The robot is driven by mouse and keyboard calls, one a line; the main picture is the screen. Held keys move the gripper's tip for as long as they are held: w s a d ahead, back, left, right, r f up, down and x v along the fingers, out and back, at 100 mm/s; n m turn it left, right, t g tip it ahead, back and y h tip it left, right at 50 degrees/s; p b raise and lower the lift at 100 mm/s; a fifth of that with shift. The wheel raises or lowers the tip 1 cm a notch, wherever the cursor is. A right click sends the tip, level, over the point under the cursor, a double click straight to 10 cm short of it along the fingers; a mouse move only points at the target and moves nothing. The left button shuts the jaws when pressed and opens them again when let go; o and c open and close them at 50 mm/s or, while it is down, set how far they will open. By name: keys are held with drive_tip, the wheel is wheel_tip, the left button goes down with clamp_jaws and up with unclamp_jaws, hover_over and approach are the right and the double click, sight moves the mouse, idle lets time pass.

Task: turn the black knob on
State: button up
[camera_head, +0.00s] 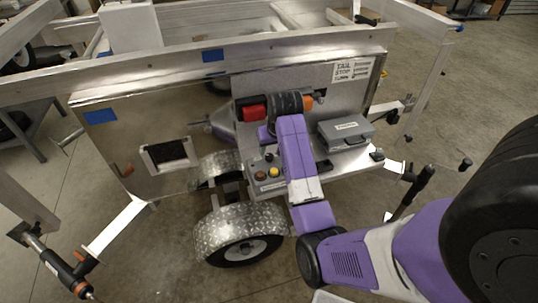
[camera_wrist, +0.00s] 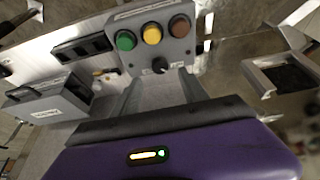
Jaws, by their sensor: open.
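The black knob (camera_wrist: 160,65) is a small round knob on the front of a grey control box (camera_wrist: 170,50). In the wrist view it sits below a row of green (camera_wrist: 125,40), yellow (camera_wrist: 152,33) and brownish-red (camera_wrist: 180,26) buttons. The knob's turned position is too small to read. My gripper (camera_wrist: 159,76) is open, its two grey fingers pointing at the box, one on either side of the knob. I cannot tell whether they touch it. The box also shows in the head view (camera_head: 270,185), partly behind my purple arm, which hides much of the gripper.
A grey case (camera_head: 345,135) with a handle stands on the trailer's metal platform beside the control box. A trailer wheel with a diamond-plate fender (camera_head: 238,222) is below. An upright metal panel (camera_head: 160,110) and frame rails surround the spot.

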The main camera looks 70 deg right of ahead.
sight(270, 156)
drive_tip(key=shift+x, duration=3.15)
clamp_jaws()
